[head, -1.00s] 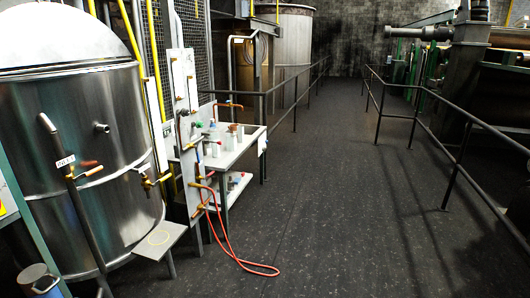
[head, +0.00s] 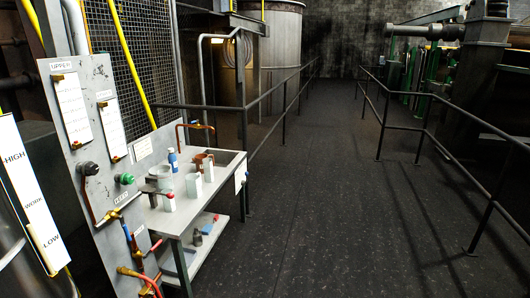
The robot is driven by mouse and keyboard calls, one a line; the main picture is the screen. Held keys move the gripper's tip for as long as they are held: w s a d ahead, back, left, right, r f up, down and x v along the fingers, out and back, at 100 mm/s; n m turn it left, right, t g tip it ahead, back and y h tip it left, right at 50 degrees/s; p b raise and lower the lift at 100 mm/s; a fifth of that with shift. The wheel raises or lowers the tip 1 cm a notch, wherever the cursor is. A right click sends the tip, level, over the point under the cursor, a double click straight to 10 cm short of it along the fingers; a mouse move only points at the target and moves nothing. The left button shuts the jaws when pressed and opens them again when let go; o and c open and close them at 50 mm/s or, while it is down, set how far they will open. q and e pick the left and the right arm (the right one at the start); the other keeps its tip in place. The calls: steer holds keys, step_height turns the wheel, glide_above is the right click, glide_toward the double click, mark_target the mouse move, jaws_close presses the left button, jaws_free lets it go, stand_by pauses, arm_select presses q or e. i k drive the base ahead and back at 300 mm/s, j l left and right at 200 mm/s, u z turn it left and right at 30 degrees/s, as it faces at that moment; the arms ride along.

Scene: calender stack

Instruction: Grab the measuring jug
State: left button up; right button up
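A small grey table (head: 215,190) with a sink stands left of centre, beside the control panel. Several vessels stand on its top: a pale grey pot (head: 161,176), a pale cylindrical beaker (head: 194,186), a copper-brown vessel (head: 201,160) and a blue bottle (head: 172,161). Small white cards or labels stand in front of some of them. The measuring jug is probably among these vessels, but they are too small for me to tell which it is. Neither of my grippers is in view.
The grey panel (head: 100,150) with valves and a red hose (head: 150,285) is at the left. The table's lower shelf (head: 205,245) holds small items. Dark railings (head: 440,150) line the right side. The dark floor (head: 330,220) between is clear.

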mark_target(193, 182)
steer(key=i+l, duration=0.1)
steer(key=i, duration=2.1)
steer(key=i+u, duration=0.4)
steer(key=i+l+u, duration=0.25)
steer(key=i+u, duration=0.15)
steer(key=i+l+u, duration=0.8)
steer(key=i+l, duration=0.05)
